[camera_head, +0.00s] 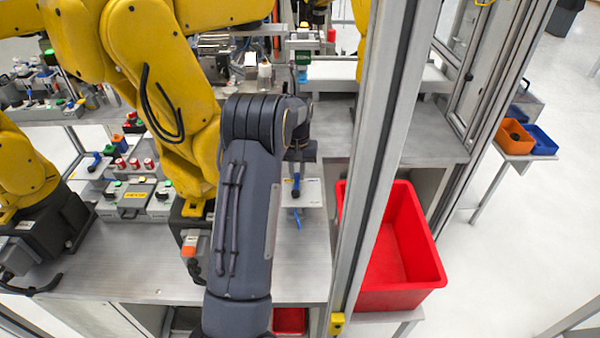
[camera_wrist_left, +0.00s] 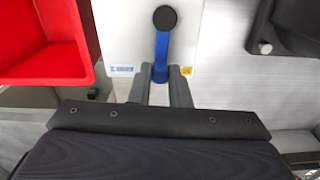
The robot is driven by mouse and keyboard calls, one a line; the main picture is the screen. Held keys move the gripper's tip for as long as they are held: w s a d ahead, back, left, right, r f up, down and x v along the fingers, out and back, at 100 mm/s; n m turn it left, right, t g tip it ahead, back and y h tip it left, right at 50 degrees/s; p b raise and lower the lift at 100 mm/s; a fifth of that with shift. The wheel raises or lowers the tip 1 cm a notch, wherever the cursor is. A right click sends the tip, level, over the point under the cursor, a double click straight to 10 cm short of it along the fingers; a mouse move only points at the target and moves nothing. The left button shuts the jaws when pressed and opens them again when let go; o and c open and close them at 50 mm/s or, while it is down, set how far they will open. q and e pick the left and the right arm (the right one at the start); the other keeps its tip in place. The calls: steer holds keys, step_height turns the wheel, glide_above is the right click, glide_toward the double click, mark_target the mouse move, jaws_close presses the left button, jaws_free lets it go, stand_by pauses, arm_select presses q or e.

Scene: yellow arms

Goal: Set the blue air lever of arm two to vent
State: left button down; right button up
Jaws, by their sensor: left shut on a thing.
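The blue air lever (camera_wrist_left: 161,48) has a round black knob and sits on a white plate (camera_wrist_left: 120,35) with small labels. In the left wrist view, my left gripper (camera_wrist_left: 160,80) has one finger on each side of the lever's lower part and is shut on it. In the head view, the gripper (camera_head: 296,172) is over the white plate (camera_head: 314,194), and its wrist partly hides the lever (camera_head: 295,182). The label text is too small to read. My right gripper is not in view.
A metal post (camera_head: 376,150) stands just right of the plate, with a red bin (camera_head: 400,285) behind it. A large yellow robot arm (camera_head: 155,70) is close on the left. Farther left are control boxes (camera_head: 132,200) and another blue lever (camera_head: 95,160).

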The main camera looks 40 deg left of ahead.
mark_target(295, 174)
arm_select(q)
steer(key=shift+s+a+n, duration=0.15)
steer(key=shift+n, duration=0.25)
steer(key=c, duration=1.4)
jaws_free()
steer(key=shift+o, duration=0.2)
step_height(295, 174, up, 8)
steer(key=shift+f+b, duration=0.1)
steer(key=shift+b, duration=0.5)
